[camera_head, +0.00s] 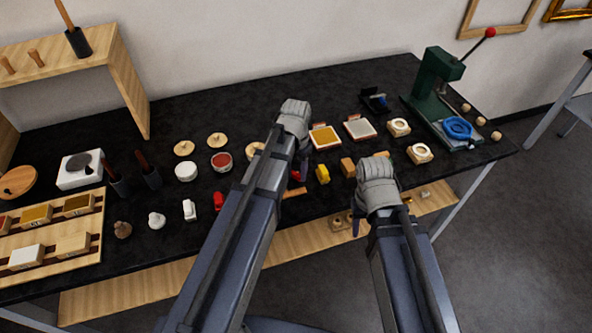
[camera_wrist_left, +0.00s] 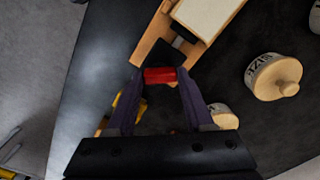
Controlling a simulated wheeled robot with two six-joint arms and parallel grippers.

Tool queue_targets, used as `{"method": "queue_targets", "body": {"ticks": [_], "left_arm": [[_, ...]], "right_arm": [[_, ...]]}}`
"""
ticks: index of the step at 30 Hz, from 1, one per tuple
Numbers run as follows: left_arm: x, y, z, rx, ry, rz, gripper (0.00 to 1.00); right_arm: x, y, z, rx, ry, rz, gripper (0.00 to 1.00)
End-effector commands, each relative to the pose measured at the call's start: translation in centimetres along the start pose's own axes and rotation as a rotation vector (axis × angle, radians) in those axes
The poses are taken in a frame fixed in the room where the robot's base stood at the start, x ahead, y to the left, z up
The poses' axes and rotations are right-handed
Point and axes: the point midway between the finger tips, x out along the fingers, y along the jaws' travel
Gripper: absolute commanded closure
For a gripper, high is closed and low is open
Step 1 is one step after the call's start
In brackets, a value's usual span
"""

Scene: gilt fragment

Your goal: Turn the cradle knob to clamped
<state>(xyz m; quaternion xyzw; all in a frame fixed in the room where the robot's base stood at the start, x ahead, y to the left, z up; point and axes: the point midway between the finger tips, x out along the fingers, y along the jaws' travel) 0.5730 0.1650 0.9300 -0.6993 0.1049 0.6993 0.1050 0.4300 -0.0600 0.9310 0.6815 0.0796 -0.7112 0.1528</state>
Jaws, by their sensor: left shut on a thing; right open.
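The cradle (camera_wrist_left: 150,45) is a wooden frame with a pale panel (camera_wrist_left: 208,14) at the top of the left wrist view. A red knob (camera_wrist_left: 160,76) sits at its near end, by a dark block. My left gripper (camera_wrist_left: 160,86) is shut on the red knob, one finger on each side. In the head view my left gripper (camera_head: 298,168) reaches down over the table and its arm hides most of the cradle; a bit of red (camera_head: 296,177) shows by its fingers. I cannot read any clamped mark. My right gripper (camera_head: 362,222) is open near the table's front edge, apart from the cradle.
A lidded round jar (camera_wrist_left: 272,77) stands right of the cradle in the left wrist view. In the head view, a yellow block (camera_head: 322,174), wooden blocks, gilt and silver squares and a green press (camera_head: 437,75) are to the right. Pots and a wooden rack (camera_head: 92,235) are left.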

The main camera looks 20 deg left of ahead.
Motion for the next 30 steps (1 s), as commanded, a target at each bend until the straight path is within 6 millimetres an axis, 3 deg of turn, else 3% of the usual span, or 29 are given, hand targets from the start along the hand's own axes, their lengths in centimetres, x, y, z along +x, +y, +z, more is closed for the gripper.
{"method": "queue_targets", "body": {"ticks": [18,30], "left_arm": [[0.01,0.01,0.01,-0.571,0.0,0.0,1.0],[0.01,0.01,0.01,-0.815,0.0,0.0,1.0]], "right_arm": [[0.01,0.0,0.0,0.0,0.0,0.0,0.5],[0.01,0.0,0.0,0.0,0.0,0.0,0.5]]}}
